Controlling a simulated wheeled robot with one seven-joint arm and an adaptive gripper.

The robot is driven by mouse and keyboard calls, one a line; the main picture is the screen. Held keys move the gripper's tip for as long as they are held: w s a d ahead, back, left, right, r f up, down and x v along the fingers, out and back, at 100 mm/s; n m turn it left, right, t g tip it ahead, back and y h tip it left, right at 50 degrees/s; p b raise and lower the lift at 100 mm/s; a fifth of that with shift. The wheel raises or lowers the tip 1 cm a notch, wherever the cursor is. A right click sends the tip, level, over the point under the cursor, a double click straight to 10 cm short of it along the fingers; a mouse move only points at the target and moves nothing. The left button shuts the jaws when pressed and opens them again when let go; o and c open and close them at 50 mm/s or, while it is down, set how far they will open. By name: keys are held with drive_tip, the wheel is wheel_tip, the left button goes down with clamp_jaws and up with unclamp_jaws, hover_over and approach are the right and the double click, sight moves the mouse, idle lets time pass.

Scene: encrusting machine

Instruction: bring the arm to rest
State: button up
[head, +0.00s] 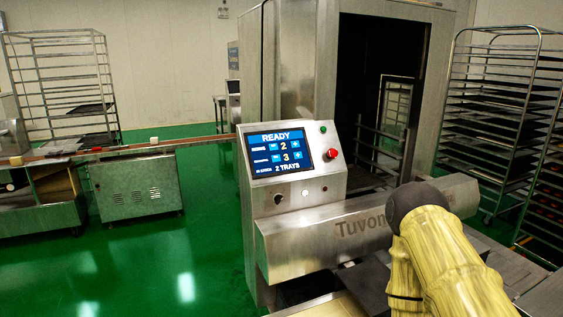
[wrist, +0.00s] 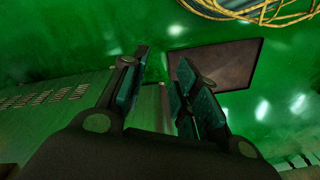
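My arm (head: 440,262), in a yellow cover with a dark joint, rises at the lower right of the head view, in front of the machine's "Tuvon..." bar (head: 300,243). My gripper is not seen in the head view. In the wrist view my gripper (wrist: 162,62) has its two dark fingers apart, with nothing held between them. Green floor and a panelled surface show behind the fingers. The machine's screen (head: 280,150) reads READY, with 2, 3 and 2 TRAYS.
Rack trolleys stand at the left (head: 65,90) and right (head: 500,110). A conveyor (head: 150,149) runs left from the machine. The green floor (head: 170,250) at front left is clear. The wrist view shows a dark rectangular panel (wrist: 215,75) and yellow cables (wrist: 260,12).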

wheel_tip(320, 180, down, 8)
drive_tip(key=s+d+b, duration=0.1)
drive_tip(key=s+b, duration=0.1)
drive_tip(key=b, duration=0.5)
drive_tip(key=shift+s+d+g, duration=0.25)
drive_tip(key=shift+g, duration=0.05)
